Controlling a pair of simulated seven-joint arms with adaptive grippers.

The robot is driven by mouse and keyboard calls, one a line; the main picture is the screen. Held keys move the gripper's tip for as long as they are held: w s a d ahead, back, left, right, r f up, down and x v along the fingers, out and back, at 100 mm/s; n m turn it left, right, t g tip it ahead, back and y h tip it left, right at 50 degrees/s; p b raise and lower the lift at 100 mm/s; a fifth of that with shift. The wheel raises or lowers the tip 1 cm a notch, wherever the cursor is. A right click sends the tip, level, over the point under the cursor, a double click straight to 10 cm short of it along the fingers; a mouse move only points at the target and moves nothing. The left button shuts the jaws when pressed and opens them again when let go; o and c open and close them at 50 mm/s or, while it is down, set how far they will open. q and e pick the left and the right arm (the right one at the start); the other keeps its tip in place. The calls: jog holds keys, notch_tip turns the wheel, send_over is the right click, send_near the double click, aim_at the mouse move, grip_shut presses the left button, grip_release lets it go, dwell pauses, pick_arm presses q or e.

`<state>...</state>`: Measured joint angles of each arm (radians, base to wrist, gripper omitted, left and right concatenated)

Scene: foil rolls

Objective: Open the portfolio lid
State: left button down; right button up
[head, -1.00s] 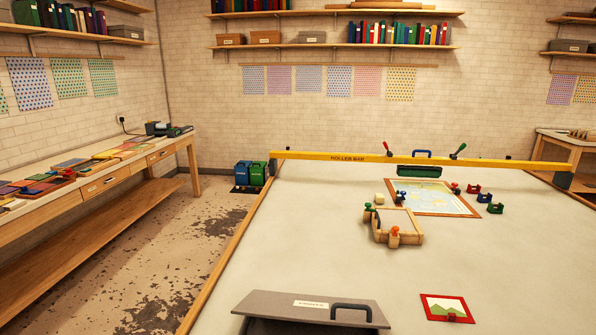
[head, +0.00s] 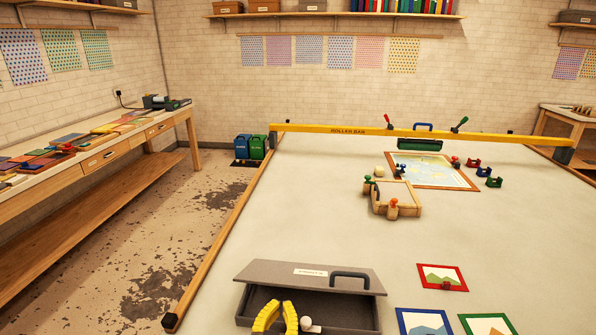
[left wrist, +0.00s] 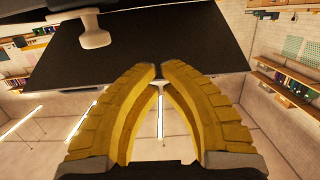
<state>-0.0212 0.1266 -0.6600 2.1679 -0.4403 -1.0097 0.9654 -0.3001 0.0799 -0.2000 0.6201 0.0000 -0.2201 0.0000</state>
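The portfolio has a grey lid (head: 250,271) with a white label and a dark handle (head: 350,275). The lid stands raised at the near edge, with a dark space (head: 345,312) below it. My left gripper (head: 280,302) has yellow fingers and shows in front of that dark space, beside a small white knob (head: 308,323). In the left wrist view, my left gripper's tips (left wrist: 158,70) nearly meet with nothing between them, and a dark panel (left wrist: 190,35) with a pale knob (left wrist: 94,32) lies beyond. Whether the fingers touch the lid is unclear. My right gripper is out of view.
Framed pictures, red (head: 441,268), blue (head: 425,318) and green (head: 488,321), lie right of the portfolio. A wooden frame (head: 377,207) sits mid-table, before a map (head: 435,178). A yellow roller bar (head: 345,130) spans the far table. The table's left middle is clear.

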aim_at(288, 278)
pick_arm(q)
jog(key=shift+r+x, duration=0.15)
jog(key=shift+x, duration=1.2)
jog(key=shift+r+x, duration=0.2)
jog(key=shift+x, duration=1.2)
jog(key=shift+w+a, duration=0.1)
jog(key=shift+w, duration=0.05)
jog(key=shift+x, duration=0.85)
jog(key=shift+w+r, duration=0.2)
jog(key=shift+w, duration=0.2)
jog(key=shift+x, duration=1.05)
jog(key=shift+w+d+r, duration=0.1)
jog(key=shift+w+d, duration=0.1)
jog(key=shift+w, duration=0.75)
jog(key=shift+w+d+r, duration=0.1)
jog(key=shift+w+d, duration=0.1)
jog(key=shift+w, duration=0.9)
